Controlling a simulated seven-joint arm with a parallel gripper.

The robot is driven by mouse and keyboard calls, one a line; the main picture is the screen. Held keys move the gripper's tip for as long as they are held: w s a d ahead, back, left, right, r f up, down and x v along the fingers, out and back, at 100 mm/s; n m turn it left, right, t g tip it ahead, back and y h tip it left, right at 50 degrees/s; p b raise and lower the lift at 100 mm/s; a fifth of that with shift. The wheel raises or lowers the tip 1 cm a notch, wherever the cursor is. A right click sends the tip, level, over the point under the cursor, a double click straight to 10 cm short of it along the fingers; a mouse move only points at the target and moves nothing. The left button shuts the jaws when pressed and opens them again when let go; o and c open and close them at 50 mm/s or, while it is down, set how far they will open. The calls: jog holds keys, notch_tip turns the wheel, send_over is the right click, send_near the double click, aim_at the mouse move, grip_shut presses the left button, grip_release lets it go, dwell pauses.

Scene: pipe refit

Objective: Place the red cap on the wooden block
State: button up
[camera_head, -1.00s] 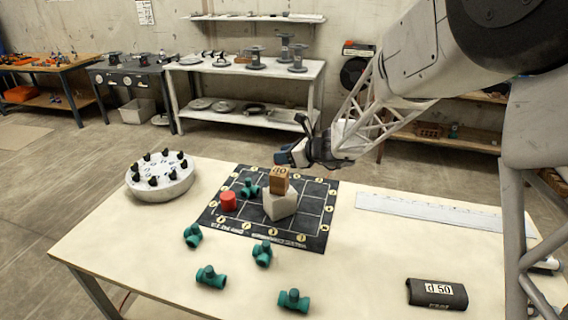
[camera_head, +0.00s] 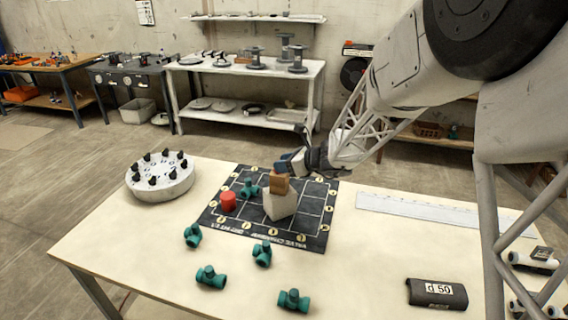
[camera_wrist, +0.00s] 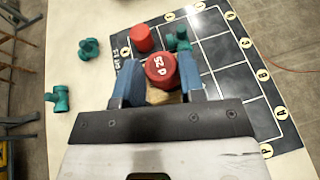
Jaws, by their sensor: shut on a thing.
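The wooden block (camera_head: 279,185) stands on a pale faceted block (camera_head: 281,204) on the dark mat. My gripper (camera_head: 287,163) is right over its top in the head view. In the wrist view, my blue fingers (camera_wrist: 166,88) are shut on a round red cap (camera_wrist: 162,69) with a white marking on its top. Tan wood shows just beneath this cap, but I cannot tell whether they touch. The held cap is hidden behind the fingers in the head view. Another red cylinder (camera_head: 228,201) stands on the mat to the left; it also shows in the wrist view (camera_wrist: 142,38).
A green valve (camera_head: 249,187) is on the mat beside the pale block. Several green valves (camera_head: 210,277) lie in front. A round white holder (camera_head: 160,180) with black knobs stands left, a ruler (camera_head: 440,213) right and a black half-pipe (camera_head: 437,293) front right.

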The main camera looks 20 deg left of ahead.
jog(key=shift+f, duration=0.15)
jog(key=o, duration=0.9)
jog(key=shift+d+r, duration=0.2)
jog(key=shift+r, duration=0.05)
jog(key=v, duration=1.1)
jog(key=shift+d+r, duration=0.15)
jog(key=shift+d, duration=0.1)
jog(key=shift+s, duration=0.15)
